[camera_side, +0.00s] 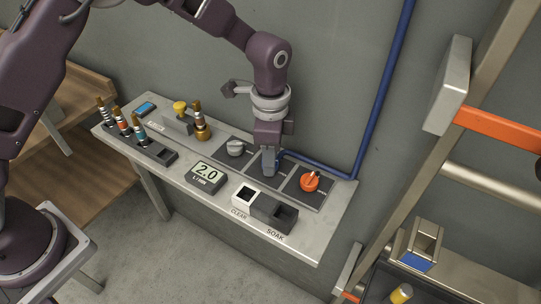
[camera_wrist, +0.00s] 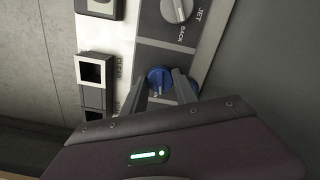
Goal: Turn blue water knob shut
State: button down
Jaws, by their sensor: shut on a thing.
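The blue water knob (camera_wrist: 159,79) shows in the wrist view between the two fingers of my gripper (camera_wrist: 162,88). It sits on a dark square plate in the row of knobs. My gripper is shut on it, with one finger on each side. In the side view, my gripper (camera_side: 269,160) points down at the middle plate, and it hides the blue knob there. The angle of the knob's pointer cannot be made out.
A grey knob (camera_side: 235,148) stands left of my gripper and an orange knob (camera_side: 309,181) stands right of it, both close. A display reading 2.0 (camera_side: 206,175) and the CLEAR and SOAK boxes (camera_side: 274,212) lie in front. A blue pipe (camera_side: 381,90) runs up the wall.

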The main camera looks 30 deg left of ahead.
jog(key=n, duration=1.1)
jog(key=shift+n, duration=2.1)
jog(key=c, duration=1)
grip_release()
jog(key=shift+o, duration=0.2)
jog(key=shift+r, duration=0.1)
notch_tip(320, 180, up, 7)
